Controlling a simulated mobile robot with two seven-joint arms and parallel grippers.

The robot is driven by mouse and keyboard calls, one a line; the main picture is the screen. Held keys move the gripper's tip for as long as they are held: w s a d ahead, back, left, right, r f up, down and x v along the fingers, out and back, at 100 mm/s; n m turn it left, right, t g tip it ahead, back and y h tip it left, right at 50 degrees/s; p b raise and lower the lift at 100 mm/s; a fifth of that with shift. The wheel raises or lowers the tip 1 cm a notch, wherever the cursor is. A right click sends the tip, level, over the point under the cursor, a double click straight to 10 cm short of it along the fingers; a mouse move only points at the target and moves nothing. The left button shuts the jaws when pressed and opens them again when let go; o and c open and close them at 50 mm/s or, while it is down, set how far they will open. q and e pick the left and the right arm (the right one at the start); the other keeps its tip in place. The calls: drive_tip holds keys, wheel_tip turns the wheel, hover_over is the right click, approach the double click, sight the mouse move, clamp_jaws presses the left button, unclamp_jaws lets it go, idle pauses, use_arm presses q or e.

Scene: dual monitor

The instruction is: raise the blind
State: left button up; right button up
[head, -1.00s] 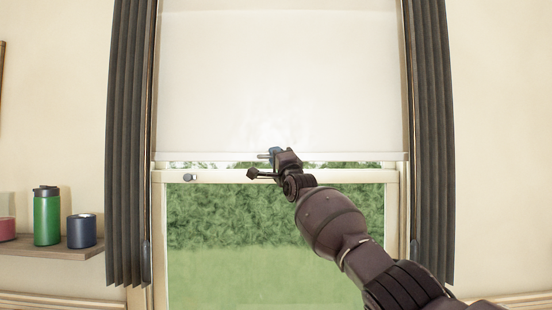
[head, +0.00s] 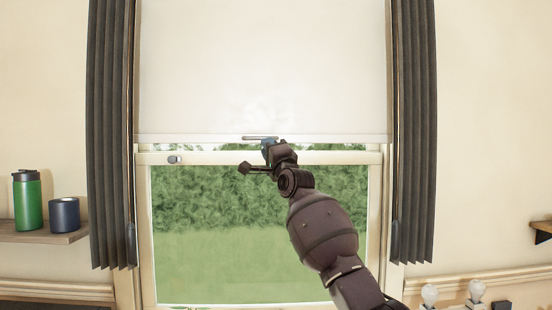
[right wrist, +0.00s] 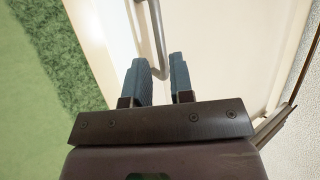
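The white roller blind (head: 262,70) covers the upper part of the window, its bottom bar just above the window's cross rail. A thin grey handle (head: 259,138) sits at the middle of the bottom bar. My right gripper (head: 266,143) is raised to this handle. In the right wrist view, the blue fingers of the right gripper (right wrist: 160,72) are apart. The end of the bent handle (right wrist: 158,40) lies at the gap between the fingertips; I see no clear grip on it. My left gripper is in neither view.
Dark curtains (head: 108,130) hang on both sides of the window (head: 220,255). At left, a shelf (head: 40,238) holds a green bottle (head: 28,200) and a dark blue cup (head: 64,214). Light bulbs (head: 476,292) stand at lower right.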

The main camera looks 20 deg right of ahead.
drive_tip(key=shift+v, duration=2.55)
drive_tip(key=s+a+n, duration=0.2)
drive_tip(key=s+n, duration=0.2)
drive_tip(key=n, duration=0.6)
drive_tip(key=s+d+f+n+g+h, duration=0.15)
drive_tip(key=s+f, duration=0.35)
drive_tip(key=f, duration=0.8)
drive_tip(key=s+d+f+n+g, duration=0.15)
drive_tip(key=s+f, duration=0.25)
drive_tip(key=f, duration=1)
drive_tip(key=s+f+n+g+h, duration=0.1)
drive_tip(key=s+f+n+g, duration=0.3)
drive_tip(key=f, duration=0.9)
drive_tip(key=s+d+f+m+g+h, duration=0.1)
drive_tip(key=s+d+f+g, duration=0.1)
drive_tip(key=s+f, duration=1.1)
drive_tip(key=s+d+f+m+g+h, duration=0.1)
drive_tip(key=s+d+f+m+g, duration=0.1)
drive_tip(key=s+f, duration=1.2)
drive_tip(key=s+g, duration=0.1)
drive_tip(key=s, duration=0.4)
drive_tip(key=shift+d+f+h, duration=0.25)
drive_tip(key=shift+f+h, duration=0.05)
drive_tip(key=shift+h, duration=0.05)
